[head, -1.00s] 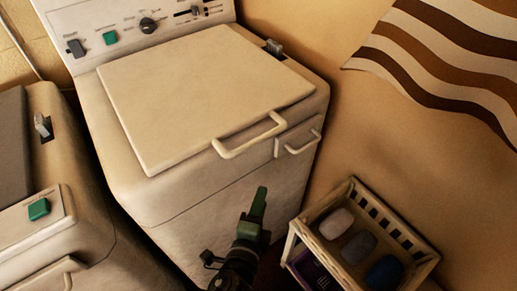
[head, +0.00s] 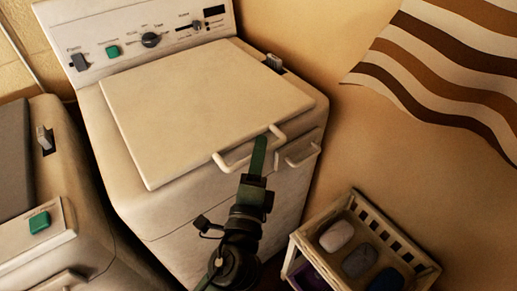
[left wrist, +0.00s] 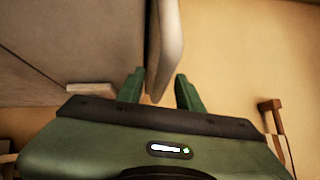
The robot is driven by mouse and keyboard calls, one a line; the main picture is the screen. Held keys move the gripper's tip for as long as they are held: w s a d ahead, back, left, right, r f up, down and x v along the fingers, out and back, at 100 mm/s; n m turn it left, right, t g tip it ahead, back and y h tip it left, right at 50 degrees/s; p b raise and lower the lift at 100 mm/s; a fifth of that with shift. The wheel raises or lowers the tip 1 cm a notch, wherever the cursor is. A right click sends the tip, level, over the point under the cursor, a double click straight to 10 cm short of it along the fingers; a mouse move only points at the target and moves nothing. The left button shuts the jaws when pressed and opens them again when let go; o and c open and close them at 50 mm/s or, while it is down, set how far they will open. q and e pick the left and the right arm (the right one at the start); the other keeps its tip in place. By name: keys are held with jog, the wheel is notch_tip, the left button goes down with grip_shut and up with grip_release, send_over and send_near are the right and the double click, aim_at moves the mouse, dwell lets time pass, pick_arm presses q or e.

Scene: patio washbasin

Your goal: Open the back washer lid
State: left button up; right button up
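The back washer (head: 200,215) is cream, with its flat lid (head: 205,105) lying shut on top. A pale bar handle (head: 236,163) runs along the lid's front edge. My left gripper (head: 259,150) is at the right part of this handle, with its green fingers upright in front of it. In the left wrist view the gripper (left wrist: 160,88) is open, its two green fingers apart. A pale bar, apparently the handle (left wrist: 167,45), reaches between them without clear contact on both sides. My right gripper is not in view.
A second washer (head: 90,250) stands at the left front. A smaller handle (head: 303,158) sits on the back washer's front, right of the lid handle. A slatted crate (head: 408,240) with several rounded items stands at lower right. A striped cloth (head: 450,65) hangs on the wall.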

pick_arm(q)
jog(key=shift+w, duration=0.1)
grip_shut()
dwell(1.4)
